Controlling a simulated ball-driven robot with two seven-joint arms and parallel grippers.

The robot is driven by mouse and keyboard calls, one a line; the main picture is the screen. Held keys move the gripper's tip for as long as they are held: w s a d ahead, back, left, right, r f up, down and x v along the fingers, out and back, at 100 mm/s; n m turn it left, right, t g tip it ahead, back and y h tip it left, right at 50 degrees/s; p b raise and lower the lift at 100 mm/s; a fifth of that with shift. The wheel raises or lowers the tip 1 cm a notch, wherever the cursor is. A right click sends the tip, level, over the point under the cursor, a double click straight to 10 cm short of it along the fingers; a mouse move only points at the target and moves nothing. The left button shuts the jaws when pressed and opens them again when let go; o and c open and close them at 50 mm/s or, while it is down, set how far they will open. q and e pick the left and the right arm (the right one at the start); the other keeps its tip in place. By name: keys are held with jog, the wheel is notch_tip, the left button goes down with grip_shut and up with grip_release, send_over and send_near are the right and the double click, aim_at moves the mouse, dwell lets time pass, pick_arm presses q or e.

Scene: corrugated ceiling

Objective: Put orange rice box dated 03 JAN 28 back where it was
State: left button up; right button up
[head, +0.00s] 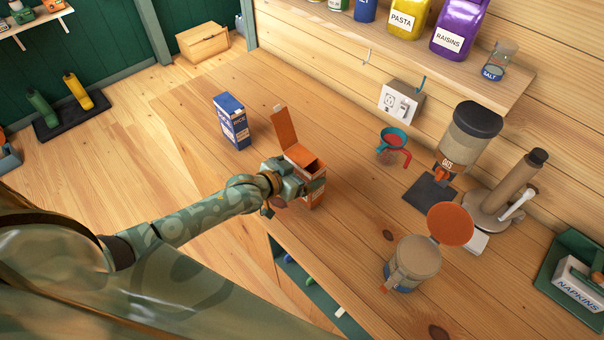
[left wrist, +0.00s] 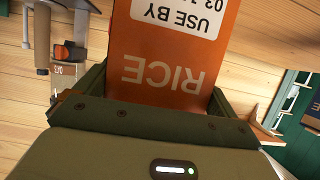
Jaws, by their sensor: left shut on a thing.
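The orange rice box (head: 308,162) stands on the wooden counter with its top flap open and raised. In the left wrist view the orange box (left wrist: 165,55) shows the word RICE and a white USE BY label starting "03", upside down and cut off by the frame edge. My left gripper (head: 297,181) is shut on the orange box, with a finger at each side of it. I cannot tell whether the box touches the counter. A blue rice box (head: 233,122) stands apart from it, farther back and to the left. My right gripper is not in view.
A shelf above holds pasta (head: 405,18), raisins (head: 458,28) and salt (head: 497,62). Counter around the blue box is clear.

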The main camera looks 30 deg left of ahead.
pick_arm(q)
jog(key=shift+f, duration=0.6)
jog(key=o, duration=0.9)
jog(key=shift+f, duration=0.1)
